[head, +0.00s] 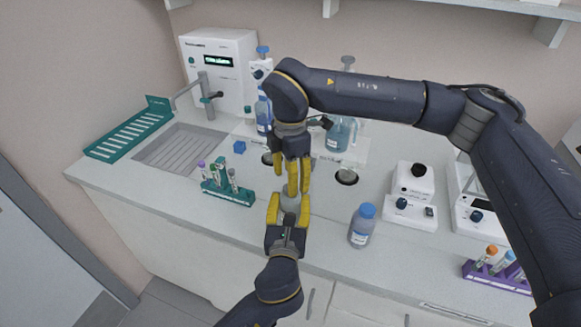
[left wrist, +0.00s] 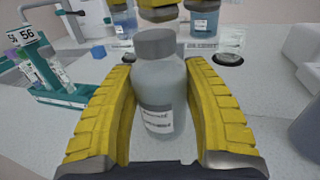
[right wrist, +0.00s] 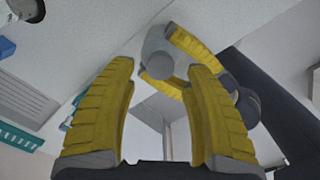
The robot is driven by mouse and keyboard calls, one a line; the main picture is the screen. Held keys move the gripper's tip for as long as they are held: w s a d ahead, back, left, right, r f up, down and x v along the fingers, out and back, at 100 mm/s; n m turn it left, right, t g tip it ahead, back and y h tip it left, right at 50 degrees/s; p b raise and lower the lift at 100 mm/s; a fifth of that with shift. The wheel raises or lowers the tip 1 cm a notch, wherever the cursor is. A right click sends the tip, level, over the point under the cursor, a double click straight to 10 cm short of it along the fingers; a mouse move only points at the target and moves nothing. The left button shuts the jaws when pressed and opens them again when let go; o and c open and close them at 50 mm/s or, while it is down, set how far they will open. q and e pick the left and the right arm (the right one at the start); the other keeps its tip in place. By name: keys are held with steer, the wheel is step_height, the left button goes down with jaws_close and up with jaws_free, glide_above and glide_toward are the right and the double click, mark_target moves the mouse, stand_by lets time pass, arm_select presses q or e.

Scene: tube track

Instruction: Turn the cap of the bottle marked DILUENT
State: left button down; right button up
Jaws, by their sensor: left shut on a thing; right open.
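A pale grey bottle (left wrist: 160,90) with a darker grey cap (left wrist: 154,43) stands upright between the yellow fingers of my left gripper (head: 289,208), which is shut on its body. Its label is too small to read as DILUENT. In the head view the bottle (head: 289,203) is mostly hidden by both grippers. My right gripper (head: 298,188) points down over the cap, open and empty. In the right wrist view the cap (right wrist: 160,66) lies beyond the open fingertips, apart from them. In the left wrist view the right fingertips (left wrist: 160,10) show just above the cap.
A blue-capped bottle (head: 362,226) stands to the right. A teal tube rack (head: 228,192) is to the left and a purple rack (head: 497,277) at far right. The front left counter is clear.

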steer(key=shift+f, duration=1.65)
jaws_close()
